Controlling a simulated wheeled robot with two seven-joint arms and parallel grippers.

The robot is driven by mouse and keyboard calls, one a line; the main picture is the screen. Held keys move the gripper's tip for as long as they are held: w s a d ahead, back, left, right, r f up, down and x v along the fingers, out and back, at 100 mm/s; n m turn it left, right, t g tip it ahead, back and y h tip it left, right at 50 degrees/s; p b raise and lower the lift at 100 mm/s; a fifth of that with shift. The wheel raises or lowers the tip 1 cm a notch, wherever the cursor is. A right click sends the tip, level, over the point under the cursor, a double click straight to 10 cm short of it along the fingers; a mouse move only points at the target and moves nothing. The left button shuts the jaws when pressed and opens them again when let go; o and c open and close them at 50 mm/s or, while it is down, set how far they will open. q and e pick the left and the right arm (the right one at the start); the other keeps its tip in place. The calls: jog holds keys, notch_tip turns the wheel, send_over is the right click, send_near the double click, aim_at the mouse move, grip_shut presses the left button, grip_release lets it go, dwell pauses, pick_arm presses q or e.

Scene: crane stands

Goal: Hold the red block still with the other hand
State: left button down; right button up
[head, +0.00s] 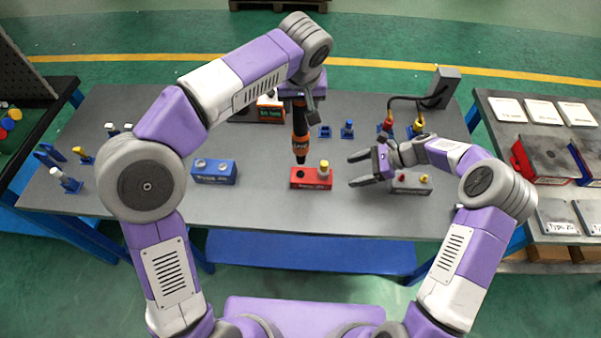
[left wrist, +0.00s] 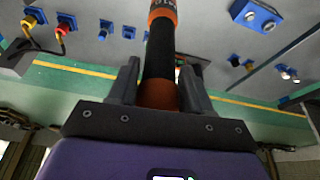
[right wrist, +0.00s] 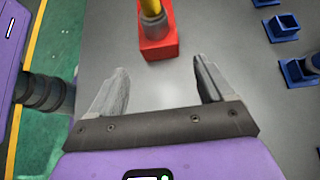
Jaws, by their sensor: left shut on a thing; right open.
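The red block (head: 302,179) sits near the table's front edge, with a yellow-topped post standing on its right part. It also shows in the right wrist view (right wrist: 158,48), ahead of my right gripper (right wrist: 163,78). That gripper (head: 358,170) is open and empty, just right of the block, its fingers pointing at it without touching. My left gripper (head: 301,98) is shut on an orange and black screwdriver-like tool (head: 300,122), held upright with its lower end over the block's left part. Whether it touches is unclear. The tool fills the middle of the left wrist view (left wrist: 160,55).
A blue block (head: 214,173) stands left of the red one. A grey block (head: 410,184) with red and yellow knobs lies under my right forearm. Several small blue stands (head: 347,130) and a grey crane-like post (head: 443,88) are behind. Bare tabletop (head: 265,150) lies between.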

jog(key=shift+x, duration=4.3)
jog(key=c, duration=1)
jog(key=shift+c, duration=0.2)
